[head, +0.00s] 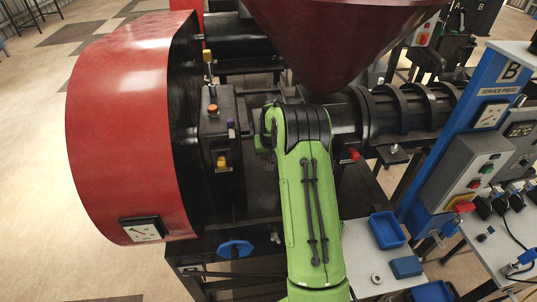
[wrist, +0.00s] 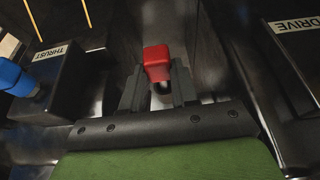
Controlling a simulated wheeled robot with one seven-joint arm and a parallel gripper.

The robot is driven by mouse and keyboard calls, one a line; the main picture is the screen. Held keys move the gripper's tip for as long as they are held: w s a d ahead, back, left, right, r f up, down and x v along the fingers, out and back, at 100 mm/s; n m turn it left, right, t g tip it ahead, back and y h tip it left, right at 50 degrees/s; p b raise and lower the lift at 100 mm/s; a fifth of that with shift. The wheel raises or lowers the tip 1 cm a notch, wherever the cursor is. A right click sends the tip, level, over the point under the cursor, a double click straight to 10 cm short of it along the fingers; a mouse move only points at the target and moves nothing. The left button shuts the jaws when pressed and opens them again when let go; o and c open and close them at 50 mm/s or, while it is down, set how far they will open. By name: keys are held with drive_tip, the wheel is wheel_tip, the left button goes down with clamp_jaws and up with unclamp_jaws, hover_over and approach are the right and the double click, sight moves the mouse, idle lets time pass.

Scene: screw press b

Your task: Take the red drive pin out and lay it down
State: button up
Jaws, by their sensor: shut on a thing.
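The red drive pin (wrist: 157,62) shows as a blocky red head in the wrist view. My gripper (wrist: 158,78) is shut on it, with one dark finger on each side. Below the red head, a small dark round part shows between the fingers. I cannot tell whether the pin's shank is in a hole or free. In the head view my green arm hides the gripper and the held pin. A separate small red part (head: 351,154) shows just right of the arm, under the black barrel.
In the wrist view, a THRUST-labelled box (wrist: 50,85) stands left and a DRIVE-labelled block (wrist: 297,60) right. The head view shows the red guard (head: 120,120), hopper (head: 340,40), blue tray (head: 387,230) on a pale bench, and blue control post (head: 440,150).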

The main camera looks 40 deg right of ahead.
clamp_jaws()
drive_tip(key=shift+s+a+b, duration=0.15)
drive_tip(key=shift+s+b, duration=0.1)
drive_tip(key=shift+b, duration=0.05)
drive_tip(key=shift+s+a+b, duration=0.3)
drive_tip(key=shift+s+b, duration=0.1)
drive_tip(key=shift+s, duration=0.15)
drive_tip(key=shift+s+a+b, duration=0.25)
drive_tip(key=shift+s+b, duration=0.15)
drive_tip(key=shift+s, duration=0.15)
drive_tip(key=shift+s, duration=0.1)
drive_tip(key=shift+s+a+b, duration=0.3)
drive_tip(key=shift+s+b, duration=0.1)
drive_tip(key=shift+s, duration=0.25)
drive_tip(key=shift+s+a+b, duration=0.3)
drive_tip(key=shift+s+b, duration=0.1)
drive_tip(key=shift+s, duration=0.2)
